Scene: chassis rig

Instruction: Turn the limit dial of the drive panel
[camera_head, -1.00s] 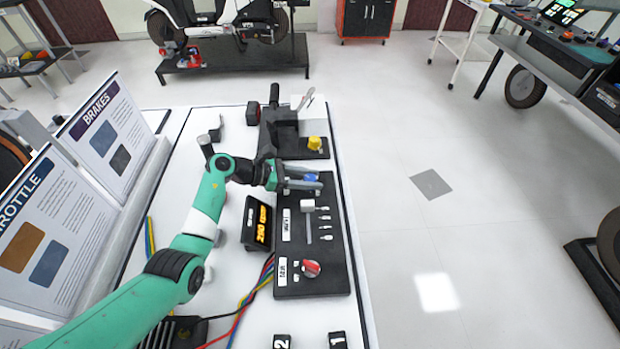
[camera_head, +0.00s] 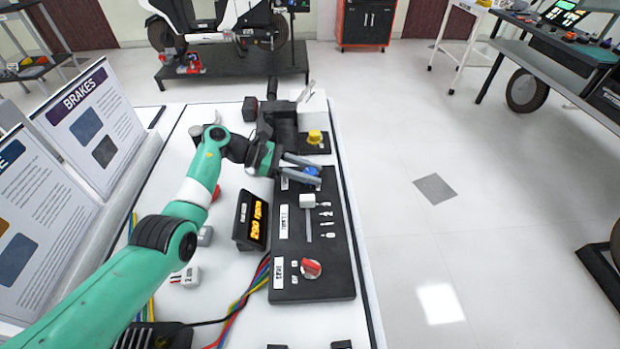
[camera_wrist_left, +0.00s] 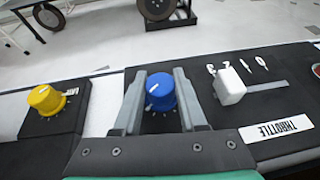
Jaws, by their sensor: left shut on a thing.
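The black drive panel (camera_head: 330,270) lies along the bench's right side. A blue dial (camera_head: 311,171) sits at its far end; I take it as the limit dial, though its label is hidden. My left gripper (camera_head: 318,174) is shut on the blue dial, one finger on each side. In the left wrist view the blue dial (camera_wrist_left: 161,92) stands between the two grey fingers, its white mark visible on top. The right gripper is not in view.
A white throttle slider (camera_head: 307,201) and a red knob (camera_head: 311,268) sit nearer on the panel. A yellow dial (camera_head: 315,137) stands on a separate black base just beyond. A small display (camera_head: 252,220) with orange digits stands to the left. Coloured cables (camera_head: 243,300) run beside it.

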